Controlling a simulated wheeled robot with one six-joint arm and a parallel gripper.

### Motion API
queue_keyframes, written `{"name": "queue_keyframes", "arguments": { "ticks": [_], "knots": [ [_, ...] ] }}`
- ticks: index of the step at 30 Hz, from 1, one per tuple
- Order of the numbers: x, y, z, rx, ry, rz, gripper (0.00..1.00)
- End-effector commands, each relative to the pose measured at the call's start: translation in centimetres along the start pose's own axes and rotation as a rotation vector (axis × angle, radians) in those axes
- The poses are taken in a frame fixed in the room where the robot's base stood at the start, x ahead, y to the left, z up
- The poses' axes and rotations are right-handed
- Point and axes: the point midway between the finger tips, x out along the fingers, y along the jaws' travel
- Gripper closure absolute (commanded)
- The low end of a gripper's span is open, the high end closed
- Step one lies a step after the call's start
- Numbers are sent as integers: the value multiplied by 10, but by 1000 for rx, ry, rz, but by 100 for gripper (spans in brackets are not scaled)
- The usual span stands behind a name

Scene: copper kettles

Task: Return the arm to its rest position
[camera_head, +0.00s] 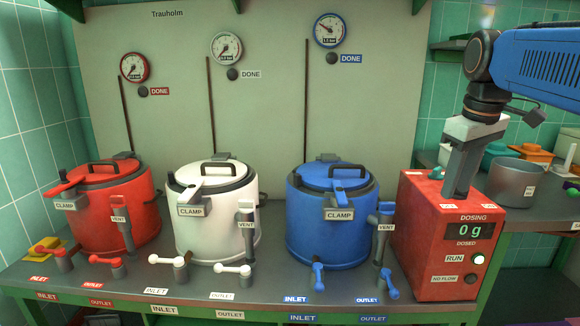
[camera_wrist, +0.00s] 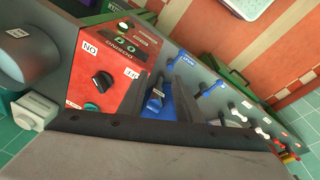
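My arm (camera_head: 545,66) comes in from the upper right of the head view. My gripper (camera_head: 457,188) points down in front of the red dosing box (camera_head: 422,240) and overlaps its upper part; I cannot tell whether they touch. In the wrist view my gripper (camera_wrist: 161,90) shows two dark fingers apart, with nothing held between them. The dosing box (camera_wrist: 105,65) is left of the fingers there. Its display reads 0 g in the head view.
Red (camera_head: 110,215), white (camera_head: 215,220) and blue (camera_head: 330,225) kettles stand in a row on the bench, lids on. Inlet and outlet valve handles line the front edge. Three wall gauges have DONE labels. A grey pot (camera_head: 513,182) stands right of the box.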

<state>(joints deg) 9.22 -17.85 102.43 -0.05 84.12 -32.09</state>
Motion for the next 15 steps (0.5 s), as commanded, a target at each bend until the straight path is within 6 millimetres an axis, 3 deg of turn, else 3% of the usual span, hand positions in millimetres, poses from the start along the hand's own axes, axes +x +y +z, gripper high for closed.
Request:
{"name": "queue_keyframes", "arguments": {
  "ticks": [3,15],
  "knots": [
    [25,-29,27,58,32,12,69],
    [131,-111,118,275,152,25,69]
  ]
}}
